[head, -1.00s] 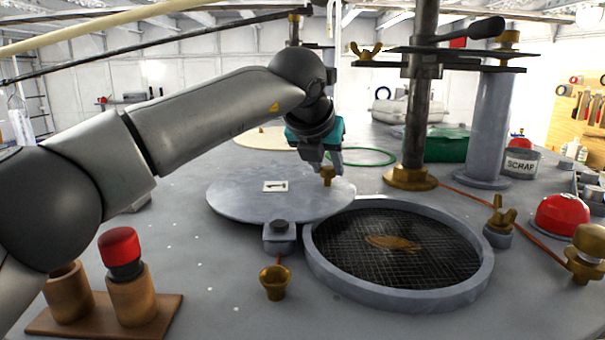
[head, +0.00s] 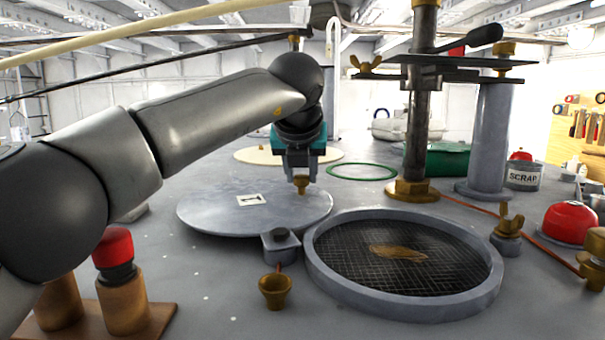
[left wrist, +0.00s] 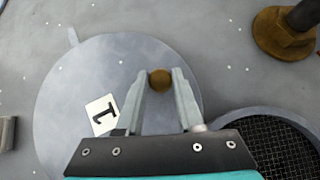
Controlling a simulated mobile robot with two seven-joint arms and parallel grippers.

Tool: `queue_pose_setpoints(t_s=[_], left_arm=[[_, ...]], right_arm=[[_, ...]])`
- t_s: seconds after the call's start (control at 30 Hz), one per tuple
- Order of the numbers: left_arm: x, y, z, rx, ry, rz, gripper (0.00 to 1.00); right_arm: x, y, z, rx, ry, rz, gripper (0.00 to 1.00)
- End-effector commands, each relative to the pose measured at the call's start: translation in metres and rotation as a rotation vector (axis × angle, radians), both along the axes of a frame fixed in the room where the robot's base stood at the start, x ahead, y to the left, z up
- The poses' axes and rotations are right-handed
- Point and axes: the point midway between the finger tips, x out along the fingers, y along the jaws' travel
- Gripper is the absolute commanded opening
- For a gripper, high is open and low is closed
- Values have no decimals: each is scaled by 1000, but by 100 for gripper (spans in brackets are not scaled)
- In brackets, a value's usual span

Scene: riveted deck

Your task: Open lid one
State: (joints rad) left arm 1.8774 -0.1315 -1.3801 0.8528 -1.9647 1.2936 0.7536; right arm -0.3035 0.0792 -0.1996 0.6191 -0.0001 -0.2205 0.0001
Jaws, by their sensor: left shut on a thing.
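Lid one (head: 215,212) is a round grey disc with a white label marked 1 (head: 251,199). It lies to the left of a round grey rim (head: 330,275) with a dark mesh and a brown leaf-like patch inside, so the opening is uncovered. My left gripper (head: 301,180) is shut on the lid's brass knob (head: 301,186), near the lid's right edge. In the left wrist view the knob (left wrist: 160,79) sits between the fingertips, and the lid (left wrist: 70,90) spreads below. My right gripper is not in view.
A grey hinge block (head: 281,243) stands between lid and rim, with a brass cup (head: 275,290) in front. A dark post (head: 418,130) rises behind the rim. A wing nut (head: 509,220) and red dome (head: 567,221) are at right. A red-topped holder (head: 122,295) is front left.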

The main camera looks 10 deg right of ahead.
Motion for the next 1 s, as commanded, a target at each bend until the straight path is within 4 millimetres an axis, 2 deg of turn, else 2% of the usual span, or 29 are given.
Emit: queue_pose_setpoints(t_s=[0.07, 0.1, 0.33, 0.7, 0.87, 1.0], left_arm=[[0, 0, 1, -1, 0, -1, 0], [-1, 0, 1, 0, 1, -1, 40], [0, 0, 0, 0, 1, -1, 66], [-4, 1, 4, 0, -1, -1, 67], [-21, 6, 21, 0, -5, -3, 67], [-45, 13, 46, -1, -5, -1, 67]], right_arm=[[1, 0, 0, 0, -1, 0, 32], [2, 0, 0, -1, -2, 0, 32], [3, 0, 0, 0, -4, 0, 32], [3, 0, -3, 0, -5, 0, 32], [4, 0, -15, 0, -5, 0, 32], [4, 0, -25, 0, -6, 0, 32]])
